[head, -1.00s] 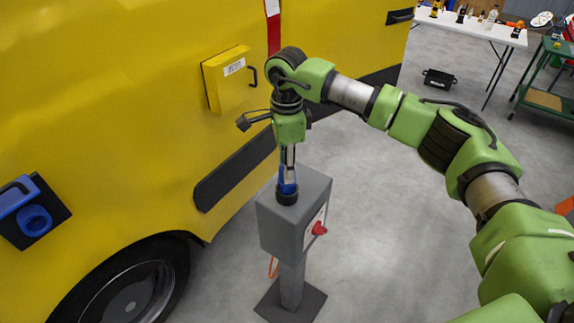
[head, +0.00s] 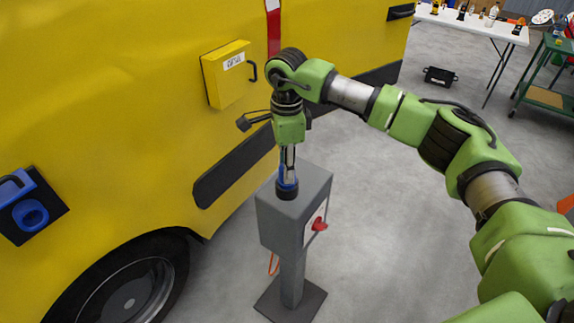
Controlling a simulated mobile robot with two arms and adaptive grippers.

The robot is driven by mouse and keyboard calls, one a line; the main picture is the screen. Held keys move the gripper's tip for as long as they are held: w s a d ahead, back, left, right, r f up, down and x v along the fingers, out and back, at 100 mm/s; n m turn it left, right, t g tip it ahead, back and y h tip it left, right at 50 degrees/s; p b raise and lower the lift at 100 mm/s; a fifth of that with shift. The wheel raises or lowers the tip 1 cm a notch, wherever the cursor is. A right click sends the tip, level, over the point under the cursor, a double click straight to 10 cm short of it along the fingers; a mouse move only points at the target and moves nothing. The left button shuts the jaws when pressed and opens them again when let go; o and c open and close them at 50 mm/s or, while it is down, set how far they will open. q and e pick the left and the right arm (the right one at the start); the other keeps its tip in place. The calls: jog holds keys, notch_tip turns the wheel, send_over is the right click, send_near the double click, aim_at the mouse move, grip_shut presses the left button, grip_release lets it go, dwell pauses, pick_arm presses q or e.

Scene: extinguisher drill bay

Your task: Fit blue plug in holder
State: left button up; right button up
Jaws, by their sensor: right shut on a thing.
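The blue plug (head: 288,182) is upright at the black round holder (head: 287,193) on top of the grey pedestal box. My right gripper (head: 288,168) points straight down above the holder and is shut on the plug. The fingers cover part of the plug. The plug's lower end meets the holder's ring, but I cannot tell how deep it sits in it. My left gripper is not in view.
The grey pedestal (head: 292,215) has a red switch (head: 319,224) on its side. The yellow vehicle (head: 120,110) is close on the left, with a blue socket (head: 31,215) and a yellow box (head: 228,75).

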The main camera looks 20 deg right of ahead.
jog(key=o, duration=1.3)
jog(key=shift+r, duration=0.1)
